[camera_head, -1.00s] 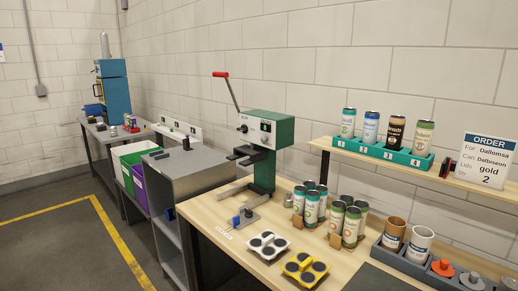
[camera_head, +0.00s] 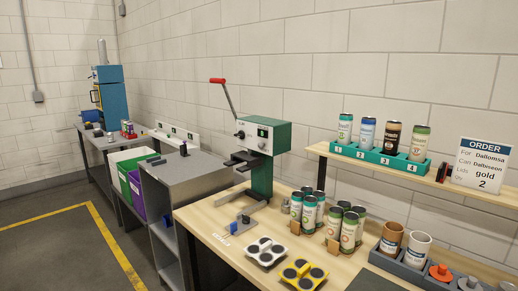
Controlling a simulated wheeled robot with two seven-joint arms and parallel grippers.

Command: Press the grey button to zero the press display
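The press (camera_head: 262,150) stands at the back left of the wooden table. It has a green body, a white front face and a raised lever with a red grip (camera_head: 217,80). Its front face carries small dark knobs and a small panel (camera_head: 262,133); the grey button and any display reading are too small to make out. Neither of my grippers shows in the head view.
The wooden table (camera_head: 205,218) holds several cans (camera_head: 309,215), a white tray (camera_head: 251,246) and a yellow tray (camera_head: 290,274). A teal rack (camera_head: 378,155) of cans and an order sign (camera_head: 482,165) stand on the shelf. A grey cabinet (camera_head: 190,175) stands left of the table.

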